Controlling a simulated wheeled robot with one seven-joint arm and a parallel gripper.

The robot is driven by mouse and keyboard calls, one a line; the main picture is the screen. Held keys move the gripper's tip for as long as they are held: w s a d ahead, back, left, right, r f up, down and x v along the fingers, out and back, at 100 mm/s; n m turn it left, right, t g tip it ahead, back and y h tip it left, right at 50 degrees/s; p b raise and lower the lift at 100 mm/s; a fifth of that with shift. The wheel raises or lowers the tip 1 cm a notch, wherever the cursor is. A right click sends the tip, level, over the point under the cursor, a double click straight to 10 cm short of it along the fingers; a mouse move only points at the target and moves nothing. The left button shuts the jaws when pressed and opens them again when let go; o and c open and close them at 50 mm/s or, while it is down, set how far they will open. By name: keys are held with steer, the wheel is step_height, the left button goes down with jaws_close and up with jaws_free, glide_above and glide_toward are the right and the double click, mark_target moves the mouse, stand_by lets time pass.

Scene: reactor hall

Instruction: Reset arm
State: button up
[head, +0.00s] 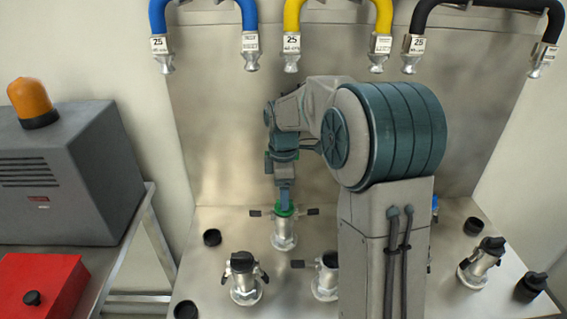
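My arm rises at the right of centre in the head view, bends over to the left and points down. My gripper (285,203) is at the top of an upright metal coupling with a green ring (284,228), at the middle back of the metal bench. It overlaps the ring in the picture; I cannot tell whether it touches it. The fingers are too small to show whether they are open or shut. Dark lever handles stick out on both sides of this coupling.
A capped coupling (243,278) and another coupling (325,277) stand in front. A tilted coupling (480,263) is at right. Loose black caps (212,237) lie on the bench. Blue (249,43), yellow (291,45) and black hoses (414,45) hang above. A grey box (60,170) and red box (42,285) are left.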

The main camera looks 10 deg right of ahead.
step_height(320, 180, up, 11)
steer(key=s, duration=0.3)
steer(key=s+f+m+t, duration=0.1)
steer(key=s+f+m, duration=0.2)
steer(key=s+m, duration=0.5)
steer(key=s+f+m+t, duration=0.1)
steer(key=s+f+m, duration=0.3)
steer(key=s+m, duration=0.4)
steer(key=s, duration=0.7)
steer(key=shift+f+t, duration=0.25)
steer(key=shift+t, duration=0.15)
